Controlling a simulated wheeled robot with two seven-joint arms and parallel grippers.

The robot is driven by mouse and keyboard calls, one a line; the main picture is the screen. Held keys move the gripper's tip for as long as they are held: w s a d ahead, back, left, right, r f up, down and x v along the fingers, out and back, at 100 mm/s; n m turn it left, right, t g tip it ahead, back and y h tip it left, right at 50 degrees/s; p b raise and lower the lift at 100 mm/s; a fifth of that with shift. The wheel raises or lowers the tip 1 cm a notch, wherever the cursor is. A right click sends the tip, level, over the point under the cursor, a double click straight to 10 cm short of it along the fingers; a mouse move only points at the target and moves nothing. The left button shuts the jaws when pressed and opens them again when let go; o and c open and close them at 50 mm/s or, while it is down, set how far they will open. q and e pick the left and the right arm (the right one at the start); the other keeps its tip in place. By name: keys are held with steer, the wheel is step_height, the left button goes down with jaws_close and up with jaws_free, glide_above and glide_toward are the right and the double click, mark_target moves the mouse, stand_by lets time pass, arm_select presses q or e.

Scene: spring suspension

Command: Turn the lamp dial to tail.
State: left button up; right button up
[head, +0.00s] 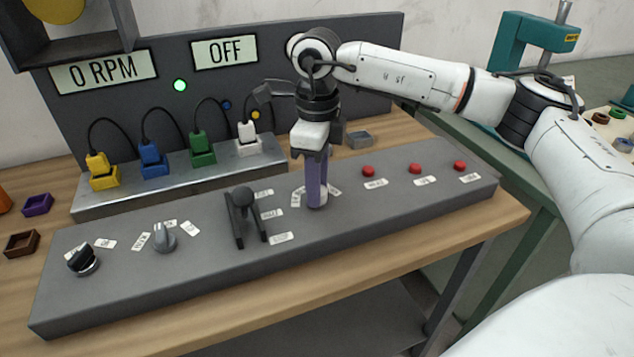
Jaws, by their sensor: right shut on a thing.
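My right gripper (315,200) reaches straight down to the grey control panel (400,200). Its long purplish fingers are shut on a dial between the lever and the red buttons. The fingers hide nearly all of this dial, so its pointer direction cannot be seen. Small white labels (334,190) stand around it, partly covered and too small to read. I take it for the lamp dial, but no readable name shows. A display (224,52) on the back board reads OFF. My left gripper is not in view.
The panel also carries a black knob (82,261), a grey knob (164,237), a black lever (243,212) and three red buttons (415,168). Behind are coloured plugs (202,148) with cables, a lit green light (180,85) and a 0 RPM display (104,72).

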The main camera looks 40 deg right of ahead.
steer(key=m, duration=0.4)
steer(key=shift+m, duration=0.3)
steer(key=m, duration=0.4)
steer(key=shift+r+m, duration=0.1)
steer(key=shift+m, duration=0.2)
steer(key=m+p, duration=0.1)
steer(key=m, duration=0.3)
steer(key=shift+m, duration=0.3)
steer(key=shift+d+m+p, duration=0.1)
steer(key=shift+m+p, duration=0.2)
steer(key=shift+m, duration=1.7)
steer(key=shift+w, duration=0.1)
steer(key=o, duration=1)
steer(key=shift+o, duration=0.2)
